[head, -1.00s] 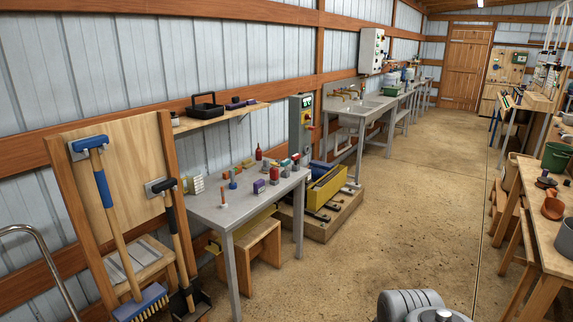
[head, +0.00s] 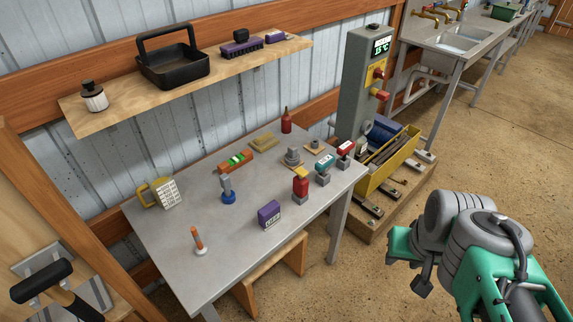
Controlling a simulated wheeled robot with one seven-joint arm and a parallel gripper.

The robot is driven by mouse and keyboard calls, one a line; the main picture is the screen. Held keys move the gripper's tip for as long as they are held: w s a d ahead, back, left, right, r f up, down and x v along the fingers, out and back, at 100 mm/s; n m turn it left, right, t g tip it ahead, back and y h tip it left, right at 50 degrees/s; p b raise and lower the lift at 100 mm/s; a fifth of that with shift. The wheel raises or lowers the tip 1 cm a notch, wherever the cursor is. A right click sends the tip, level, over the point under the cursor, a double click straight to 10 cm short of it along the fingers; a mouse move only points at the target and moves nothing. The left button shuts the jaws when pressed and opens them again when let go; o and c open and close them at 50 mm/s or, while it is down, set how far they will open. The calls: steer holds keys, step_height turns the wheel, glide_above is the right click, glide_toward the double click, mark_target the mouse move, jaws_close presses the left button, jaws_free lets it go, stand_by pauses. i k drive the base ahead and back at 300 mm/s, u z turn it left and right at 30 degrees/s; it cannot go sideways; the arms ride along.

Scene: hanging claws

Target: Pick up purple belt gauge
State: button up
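A small purple block with a pale marked front (head: 269,214), which looks like the purple belt gauge, stands upright near the front edge of the grey metal table (head: 215,265) in the head view. Nothing touches it. My arm, with grey rounded links and green parts, shows at the lower right, over the floor and well apart from the table. I cannot make out gripper fingers on it.
Around the block stand a red-topped piece (head: 300,188), a blue-based piece (head: 228,190) and an orange-handled tool (head: 199,241). A wooden shelf (head: 120,105) above holds a black basket (head: 173,65) and a purple brush-like item (head: 241,48). A grey control cabinet (head: 357,90) stands right of the table.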

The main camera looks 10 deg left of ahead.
mark_target(269, 216)
steer(key=i, duration=1.05)
steer(key=u, duration=4)
